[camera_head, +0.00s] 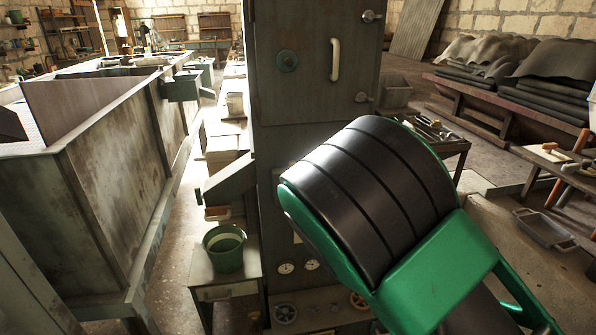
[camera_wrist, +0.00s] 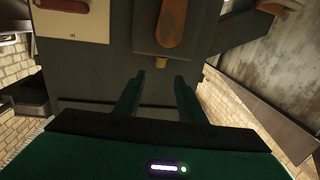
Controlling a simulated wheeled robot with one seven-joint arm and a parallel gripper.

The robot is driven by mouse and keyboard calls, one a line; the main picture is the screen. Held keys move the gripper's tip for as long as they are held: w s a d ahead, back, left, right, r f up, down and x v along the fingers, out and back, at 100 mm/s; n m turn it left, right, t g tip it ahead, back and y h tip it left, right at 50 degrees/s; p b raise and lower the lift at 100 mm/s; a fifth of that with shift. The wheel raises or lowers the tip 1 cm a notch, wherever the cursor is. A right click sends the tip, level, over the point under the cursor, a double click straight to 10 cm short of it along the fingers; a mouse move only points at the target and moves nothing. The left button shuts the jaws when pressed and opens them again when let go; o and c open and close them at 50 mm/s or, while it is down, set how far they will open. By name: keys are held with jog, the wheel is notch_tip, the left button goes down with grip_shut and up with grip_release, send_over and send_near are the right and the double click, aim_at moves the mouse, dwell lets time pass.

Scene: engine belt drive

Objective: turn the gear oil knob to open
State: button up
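In the wrist view, my gripper (camera_wrist: 160,78) shows as two dark green fingers, apart with nothing between their tips. Past the tips is the dark face of a machine cabinet (camera_wrist: 90,75). An orange-brown elongated handle (camera_wrist: 172,22) is on that face, just beyond and between the fingers, with a small yellowish piece (camera_wrist: 162,62) below it. A red-brown handle (camera_wrist: 62,5) sits on a pale plate at the upper left. No label is readable, so I cannot tell which one is the gear oil knob. In the head view, my arm hides the gripper and part of the cabinet (camera_head: 300,110).
A green bucket (camera_head: 224,248) stands on a small table at left. A large metal tank (camera_head: 110,180) is farther left.

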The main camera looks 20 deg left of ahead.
jog(key=x, duration=1)
grip_shut()
